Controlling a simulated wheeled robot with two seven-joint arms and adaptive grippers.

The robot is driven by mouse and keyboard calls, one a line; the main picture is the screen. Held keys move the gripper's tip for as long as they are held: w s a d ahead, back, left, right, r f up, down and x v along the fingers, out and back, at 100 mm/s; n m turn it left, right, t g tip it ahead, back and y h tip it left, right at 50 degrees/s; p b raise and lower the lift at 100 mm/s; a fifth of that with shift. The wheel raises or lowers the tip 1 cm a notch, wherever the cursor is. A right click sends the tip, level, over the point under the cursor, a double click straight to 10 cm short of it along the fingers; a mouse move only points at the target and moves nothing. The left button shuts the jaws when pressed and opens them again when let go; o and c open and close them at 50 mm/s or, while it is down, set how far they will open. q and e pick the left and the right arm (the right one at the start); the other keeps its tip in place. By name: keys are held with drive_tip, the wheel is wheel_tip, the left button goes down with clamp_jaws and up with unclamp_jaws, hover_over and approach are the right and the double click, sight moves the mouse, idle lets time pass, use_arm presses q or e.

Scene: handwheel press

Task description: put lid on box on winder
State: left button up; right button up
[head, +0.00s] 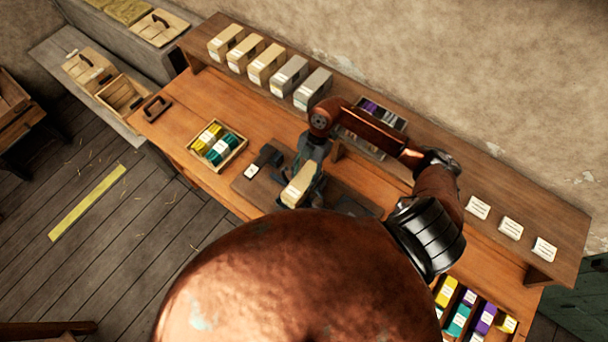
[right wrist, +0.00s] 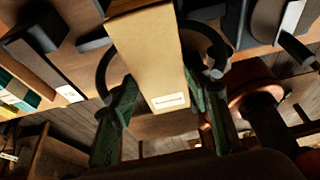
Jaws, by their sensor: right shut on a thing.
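A tan, block-shaped carton with a white label (head: 300,184) is at the middle of the workbench, at my right gripper (head: 306,168). In the right wrist view the carton (right wrist: 150,55) lies between my two green fingers (right wrist: 165,120), which are shut on it, its labelled end towards the camera. I cannot tell whether its far end touches anything. Dark curved metal parts (right wrist: 215,45) show beside and behind it. An open wooden box (head: 123,96) stands on the grey bench at the left; beside it is a pale wooden piece with a dark handle (head: 88,68). My left gripper is out of view.
Several tan and grey labelled cartons (head: 268,64) stand on the back shelf. Three white labels (head: 510,228) mark the shelf's clear right end.

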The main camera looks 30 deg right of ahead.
idle(0.8)
drive_tip(key=o, duration=1.2)
drive_tip(key=v, duration=1.2)
drive_tip(key=shift+r+p, duration=0.4)
drive_tip(key=shift+p, duration=0.2)
